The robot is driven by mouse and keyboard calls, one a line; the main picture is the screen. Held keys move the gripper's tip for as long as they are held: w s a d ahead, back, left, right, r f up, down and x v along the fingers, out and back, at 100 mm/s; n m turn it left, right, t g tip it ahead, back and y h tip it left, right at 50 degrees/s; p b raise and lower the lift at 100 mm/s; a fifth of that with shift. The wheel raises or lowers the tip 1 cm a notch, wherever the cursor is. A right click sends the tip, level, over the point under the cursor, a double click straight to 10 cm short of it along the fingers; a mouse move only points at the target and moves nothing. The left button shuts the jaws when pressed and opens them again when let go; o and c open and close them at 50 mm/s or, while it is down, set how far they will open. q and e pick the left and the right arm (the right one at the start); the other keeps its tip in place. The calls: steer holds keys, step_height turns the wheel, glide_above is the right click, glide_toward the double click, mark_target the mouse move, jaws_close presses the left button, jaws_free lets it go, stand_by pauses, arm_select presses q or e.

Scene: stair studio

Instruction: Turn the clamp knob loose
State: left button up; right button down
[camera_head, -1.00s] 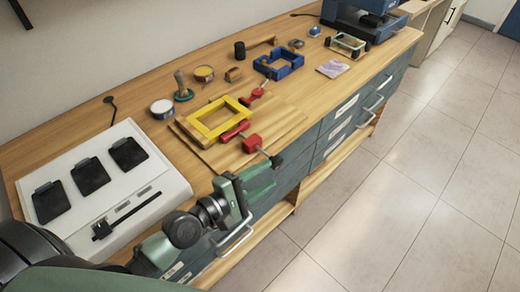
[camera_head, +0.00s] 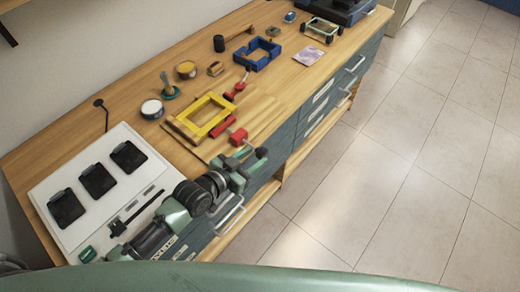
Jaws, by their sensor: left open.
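A red clamp (camera_head: 237,136) sits at the front edge of the workbench, beside a yellow frame (camera_head: 203,129) on a wooden board. Its screw runs toward the front right, to the dark knob end by my left gripper. My left gripper (camera_head: 252,160) is open, with its green fingers close around or beside the knob end. The fingers partly hide the knob, and I cannot tell whether they touch it. My right gripper is not in view.
A white panel with black pads (camera_head: 97,180) lies at the left. A blue frame (camera_head: 262,57), a white-topped tin (camera_head: 152,109) and a yellow tin (camera_head: 186,69) stand farther back. Drawers with handles (camera_head: 229,216) front the bench; the floor at the right is clear.

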mark_target(258, 158)
arm_select(q)
steer(key=shift+x, duration=2.25)
steer(key=shift+w, duration=0.1)
jaws_close()
steer(key=shift+f, duration=0.15)
steer(key=t+h+b, duration=0.1)
steer(key=b, duration=0.3)
steer(key=t+h+b, duration=0.1)
steer(key=t+b, duration=0.1)
steer(key=b, duration=0.2)
steer(key=shift+f+b, duration=0.35)
steer(key=shift+s+r+h+b, duration=0.2)
steer(key=shift+r+h+b, duration=0.1)
steer(key=shift+b, duration=0.2)
steer(key=shift+d+r+t, duration=0.1)
steer(key=shift+t, duration=0.2)
